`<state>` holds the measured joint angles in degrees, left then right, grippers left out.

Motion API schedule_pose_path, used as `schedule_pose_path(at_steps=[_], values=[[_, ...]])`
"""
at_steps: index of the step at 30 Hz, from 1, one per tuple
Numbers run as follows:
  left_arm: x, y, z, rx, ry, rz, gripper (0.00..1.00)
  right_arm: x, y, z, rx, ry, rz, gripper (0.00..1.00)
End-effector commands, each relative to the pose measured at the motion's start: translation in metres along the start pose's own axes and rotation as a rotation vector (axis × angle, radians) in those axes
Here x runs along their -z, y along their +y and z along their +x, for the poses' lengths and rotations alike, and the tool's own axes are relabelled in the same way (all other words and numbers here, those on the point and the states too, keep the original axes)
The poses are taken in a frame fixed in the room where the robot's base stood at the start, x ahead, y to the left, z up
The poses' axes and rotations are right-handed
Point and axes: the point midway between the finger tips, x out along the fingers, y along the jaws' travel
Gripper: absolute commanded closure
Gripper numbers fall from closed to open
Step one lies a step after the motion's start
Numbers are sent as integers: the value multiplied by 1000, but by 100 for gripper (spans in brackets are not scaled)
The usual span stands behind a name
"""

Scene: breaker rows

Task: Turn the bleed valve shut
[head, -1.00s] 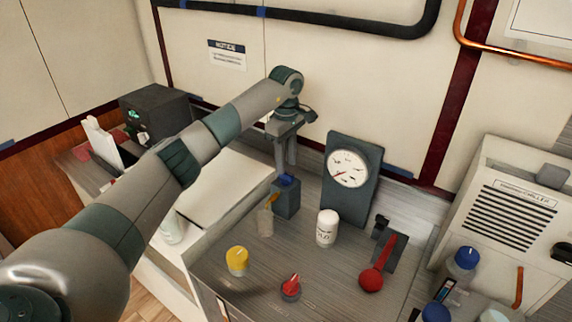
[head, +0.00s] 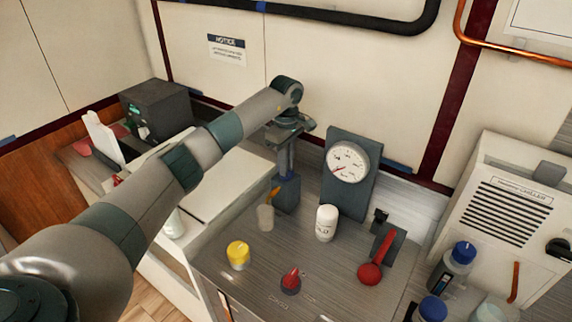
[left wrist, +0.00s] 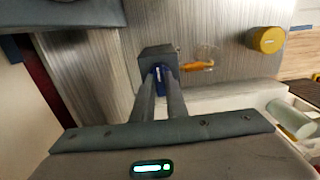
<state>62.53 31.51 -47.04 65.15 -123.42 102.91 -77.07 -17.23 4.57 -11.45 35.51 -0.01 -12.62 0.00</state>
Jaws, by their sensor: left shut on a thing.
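My right gripper is not in view.
A clear cup (head: 265,217) stands under the spout. A vented chiller (head: 510,215) stands at right.

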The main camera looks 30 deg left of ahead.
Motion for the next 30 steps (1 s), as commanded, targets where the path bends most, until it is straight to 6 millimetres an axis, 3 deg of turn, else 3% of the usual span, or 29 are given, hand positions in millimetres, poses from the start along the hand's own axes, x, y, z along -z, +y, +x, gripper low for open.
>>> schedule_pose_path(at_steps=[14,30], values=[[1,0,2,-1,2,-135,100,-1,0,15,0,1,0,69],[1,0,1,-3,1,-602,100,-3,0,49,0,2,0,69]])
